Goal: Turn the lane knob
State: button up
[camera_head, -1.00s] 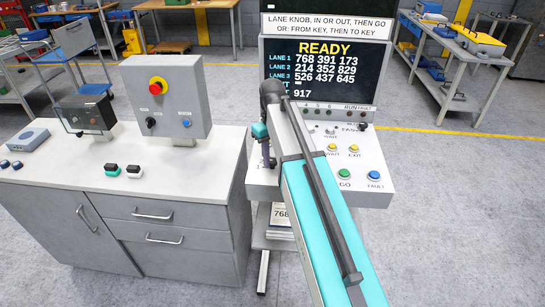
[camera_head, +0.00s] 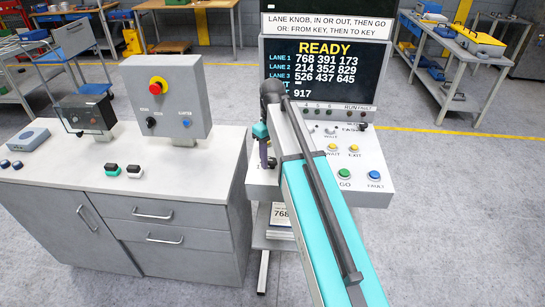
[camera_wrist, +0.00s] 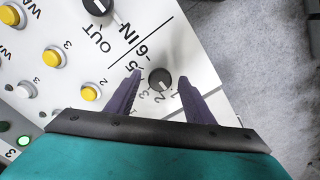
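The lane knob (camera_wrist: 160,80) is a small dark round dial with a white pointer mark, on the white console panel in the wrist view. Printed numbers ring it. My gripper (camera_wrist: 160,77) is open, with one purple finger on each side of the knob; gaps show between fingers and knob. In the head view my gripper (camera_head: 266,162) is over the left edge of the console (camera_head: 375,165), and my arm hides the knob there. The screen (camera_head: 318,72) reads READY with three lanes of numbers.
Another dark knob (camera_wrist: 97,5) by OUT and IN labels lies above left in the wrist view. Yellow buttons (camera_wrist: 91,93) sit to the left. A grey cabinet (camera_head: 165,195) with a control box (camera_head: 165,97) stands left of the console.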

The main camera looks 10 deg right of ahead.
aim_at(272, 160)
notch_tip(272, 160, up, 14)
jog(key=b, duration=0.3)
jog(key=shift+b, duration=0.4)
dwell(0.5)
jog(key=shift+f, duration=0.1)
